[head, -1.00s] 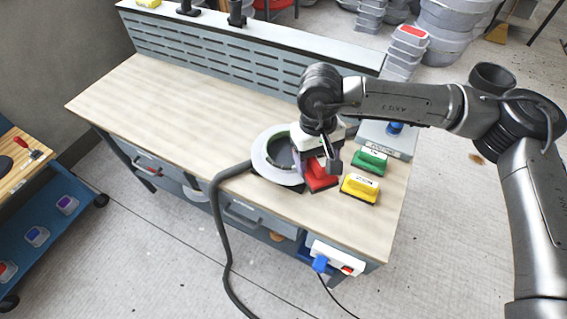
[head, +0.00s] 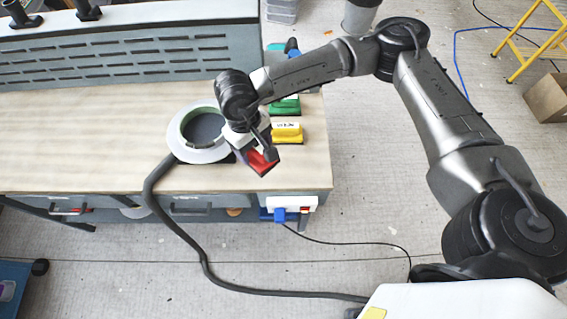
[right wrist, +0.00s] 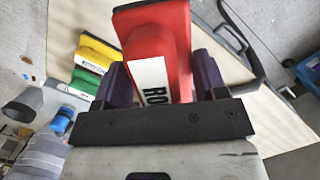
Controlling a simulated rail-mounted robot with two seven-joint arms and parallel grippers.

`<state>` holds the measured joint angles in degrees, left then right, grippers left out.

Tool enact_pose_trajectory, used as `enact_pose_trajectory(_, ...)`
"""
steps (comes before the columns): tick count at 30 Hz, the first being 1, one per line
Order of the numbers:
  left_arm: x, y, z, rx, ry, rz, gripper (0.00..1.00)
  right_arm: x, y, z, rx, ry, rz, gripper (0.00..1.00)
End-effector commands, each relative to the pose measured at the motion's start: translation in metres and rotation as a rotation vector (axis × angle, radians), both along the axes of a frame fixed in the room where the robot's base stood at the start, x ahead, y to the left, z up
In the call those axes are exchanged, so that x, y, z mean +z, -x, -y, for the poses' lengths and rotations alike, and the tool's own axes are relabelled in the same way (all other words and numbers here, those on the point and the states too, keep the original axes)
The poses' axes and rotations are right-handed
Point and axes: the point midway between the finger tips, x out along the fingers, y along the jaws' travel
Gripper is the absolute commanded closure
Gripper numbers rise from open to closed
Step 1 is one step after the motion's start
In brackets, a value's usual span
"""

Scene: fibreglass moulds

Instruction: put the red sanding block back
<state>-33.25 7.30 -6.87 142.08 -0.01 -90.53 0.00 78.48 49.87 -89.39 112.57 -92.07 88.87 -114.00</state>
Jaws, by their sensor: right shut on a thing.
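The red sanding block (head: 262,162) is gripped and tilted, near the front right of the bench. My right gripper (head: 256,150) is shut on it. In the right wrist view the red block (right wrist: 156,42), with a white lettered label, sits between the two purple-dark fingers of my gripper (right wrist: 163,82). It appears raised off the bench top. A yellow block (head: 287,132) and a green block (head: 286,105) stand behind it along the bench's right end; the yellow block (right wrist: 98,55) and green block (right wrist: 84,82) also show in the right wrist view. My left gripper is out of view.
A round grey ring with a green inner rim (head: 203,153) and a thick black hose (head: 152,195) lies left of the gripper. The wooden bench top (head: 90,135) is clear further left.

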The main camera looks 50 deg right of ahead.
Motion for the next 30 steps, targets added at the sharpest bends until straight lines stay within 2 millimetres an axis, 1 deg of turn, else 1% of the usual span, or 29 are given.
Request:
enact_pose_trajectory(1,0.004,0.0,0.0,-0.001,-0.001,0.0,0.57,-0.018,0.015,0.013,-0.03,0.001,-0.011,0.57)
enact_pose_trajectory(3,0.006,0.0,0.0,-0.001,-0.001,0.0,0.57,-0.039,0.034,0.029,-0.069,0.001,-0.009,0.57)
enact_pose_trajectory(7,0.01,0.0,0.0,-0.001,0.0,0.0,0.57,-0.069,0.072,0.055,-0.129,0.003,-0.009,0.57)
enact_pose_trajectory(12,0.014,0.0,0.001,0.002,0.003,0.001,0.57,-0.092,0.119,0.09,-0.192,0.005,-0.008,0.57)
enact_pose_trajectory(15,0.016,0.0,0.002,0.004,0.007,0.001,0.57,-0.099,0.143,0.108,-0.223,0.004,-0.006,0.57)
enact_pose_trajectory(18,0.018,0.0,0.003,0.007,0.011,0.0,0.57,-0.102,0.162,0.124,-0.247,0.005,-0.005,0.57)
enact_pose_trajectory(21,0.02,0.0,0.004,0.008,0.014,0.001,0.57,-0.101,0.175,0.137,-0.266,0.005,-0.003,0.57)
enact_pose_trajectory(25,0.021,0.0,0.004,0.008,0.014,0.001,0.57,-0.094,0.183,0.152,-0.291,0.004,-0.001,0.57)
enact_pose_trajectory(26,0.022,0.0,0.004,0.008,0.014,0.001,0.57,-0.09,0.18,0.155,-0.295,0.004,0.002,0.57)
enact_pose_trajectory(27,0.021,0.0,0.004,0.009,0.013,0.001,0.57,-0.084,0.173,0.156,-0.299,0.0,0.005,0.57)
enact_pose_trajectory(29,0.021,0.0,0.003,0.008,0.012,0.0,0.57,-0.077,0.164,0.154,-0.299,-0.002,0.004,0.57)
enact_pose_trajectory(30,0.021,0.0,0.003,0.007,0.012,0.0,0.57,-0.073,0.159,0.15,-0.295,-0.004,0.005,0.57)
